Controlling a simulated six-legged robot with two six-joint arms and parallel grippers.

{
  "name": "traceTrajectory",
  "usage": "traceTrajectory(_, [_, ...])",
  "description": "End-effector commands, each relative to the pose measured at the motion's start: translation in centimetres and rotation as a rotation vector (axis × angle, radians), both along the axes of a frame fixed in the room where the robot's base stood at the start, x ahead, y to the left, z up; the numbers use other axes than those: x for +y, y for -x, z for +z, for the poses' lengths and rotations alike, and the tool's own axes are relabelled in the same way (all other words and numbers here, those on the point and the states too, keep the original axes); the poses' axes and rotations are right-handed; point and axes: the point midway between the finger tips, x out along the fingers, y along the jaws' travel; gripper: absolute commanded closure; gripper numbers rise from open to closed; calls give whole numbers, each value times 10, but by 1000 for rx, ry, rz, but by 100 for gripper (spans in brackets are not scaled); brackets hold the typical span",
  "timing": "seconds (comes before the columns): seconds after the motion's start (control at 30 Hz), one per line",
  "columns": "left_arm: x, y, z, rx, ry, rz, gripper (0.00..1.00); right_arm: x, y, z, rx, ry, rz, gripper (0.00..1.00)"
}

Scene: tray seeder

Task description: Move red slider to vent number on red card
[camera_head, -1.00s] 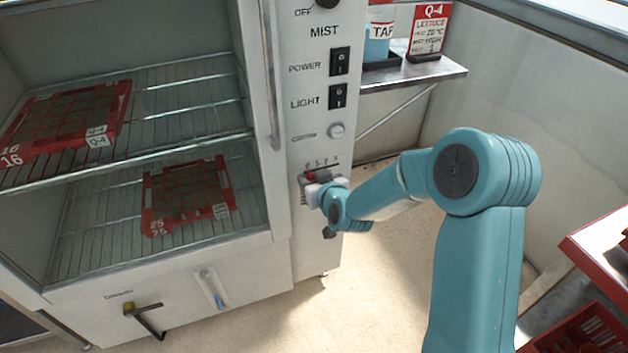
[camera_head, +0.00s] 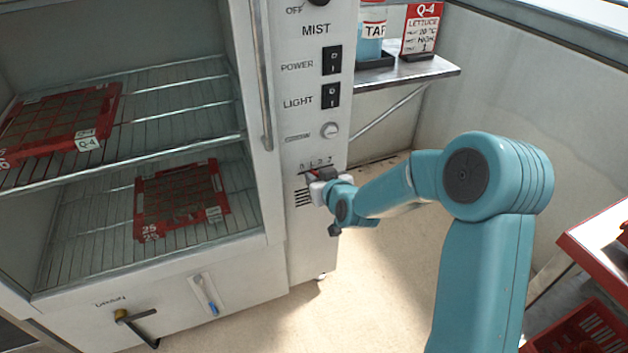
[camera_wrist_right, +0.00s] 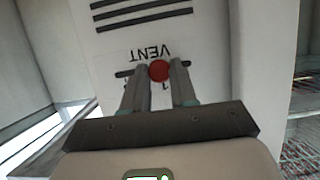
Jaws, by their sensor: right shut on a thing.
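The red slider shows as a round red knob (camera_wrist_right: 159,71) in the right wrist view, on a dark slot below the upside-down word VENT. My right gripper (camera_wrist_right: 160,84) has its two fingers shut on either side of the knob. In the head view my right gripper (camera_head: 316,178) is at the cabinet's control panel, just under a scale of small numbers, near its left part around 1. It mostly hides the slider there. The red card (camera_head: 424,30) stands on the side shelf; it reads Q-4, LETTUCE, HIGH, with a 1 on its bottom line. My left gripper is not in view.
Red seed trays (camera_head: 182,195) lie on wire racks to the left. A side shelf (camera_head: 410,75) holds a bottle (camera_head: 371,40). Red crates (camera_head: 590,335) are at the lower right.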

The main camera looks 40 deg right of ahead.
Motion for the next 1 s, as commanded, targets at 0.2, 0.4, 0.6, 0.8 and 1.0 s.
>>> traceTrajectory(0.2, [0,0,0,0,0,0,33,0,0,0,1,-1,1,50])
traceTrajectory(0.4, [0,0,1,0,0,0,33,1,1,1,1,0,0,50])
traceTrajectory(0.6, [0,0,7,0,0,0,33,7,27,14,1,0,0,50])
traceTrajectory(0.8, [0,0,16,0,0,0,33,18,76,36,0,0,-1,50])
traceTrajectory(1.0, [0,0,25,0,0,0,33,30,125,57,-2,2,-1,50])
